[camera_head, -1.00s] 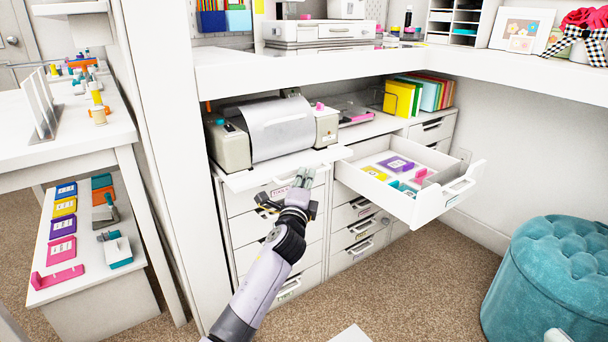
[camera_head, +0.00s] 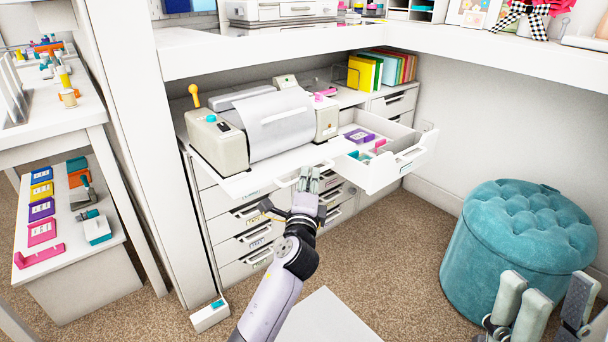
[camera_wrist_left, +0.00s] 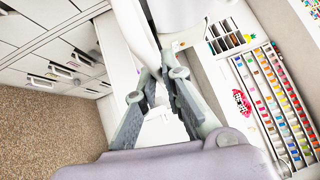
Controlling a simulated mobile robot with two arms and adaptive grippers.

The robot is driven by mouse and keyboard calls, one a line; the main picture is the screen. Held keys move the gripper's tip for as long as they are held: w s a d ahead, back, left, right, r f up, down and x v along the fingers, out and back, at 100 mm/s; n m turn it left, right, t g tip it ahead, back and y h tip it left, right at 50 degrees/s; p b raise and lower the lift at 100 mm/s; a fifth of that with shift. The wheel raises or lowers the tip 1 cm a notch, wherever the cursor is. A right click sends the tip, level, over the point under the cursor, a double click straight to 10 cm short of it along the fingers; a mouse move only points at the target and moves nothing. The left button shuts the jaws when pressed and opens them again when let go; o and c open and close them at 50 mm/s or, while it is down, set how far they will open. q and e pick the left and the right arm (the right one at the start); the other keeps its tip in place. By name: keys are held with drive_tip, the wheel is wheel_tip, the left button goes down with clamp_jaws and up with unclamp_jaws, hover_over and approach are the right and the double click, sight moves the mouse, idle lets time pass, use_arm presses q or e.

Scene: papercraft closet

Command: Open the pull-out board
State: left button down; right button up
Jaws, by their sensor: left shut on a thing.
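The white pull-out board (camera_head: 243,187) stands out past the drawer fronts below the desk. A cream machine with a silver curved cover (camera_head: 277,127) sits on it. My left gripper (camera_head: 308,178) is at the board's front edge, shut on it right of the middle. In the left wrist view, the left fingers (camera_wrist_left: 163,78) are close around a white edge, and their exact contact is hard to see. My right gripper (camera_head: 545,295) shows at the lower right, fingers apart and empty, clear of the board.
An open drawer (camera_head: 385,172) with small craft items juts out right of the board. Closed drawers (camera_head: 245,240) lie under the board. The desk top (camera_head: 300,45) overhangs the machine's back. A teal pouf (camera_head: 525,235) stands at the right. Carpet (camera_head: 400,245) is free between.

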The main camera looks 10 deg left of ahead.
use_arm(q)
drive_tip(key=c, duration=1.7)
unclamp_jaws()
drive_tip(key=shift+w+a, duration=0.1)
drive_tip(key=s+d+f, duration=0.1)
drive_tip(key=s, duration=1.1)
drive_tip(key=shift+d+f, duration=0.15)
drive_tip(key=shift+f, duration=0.2)
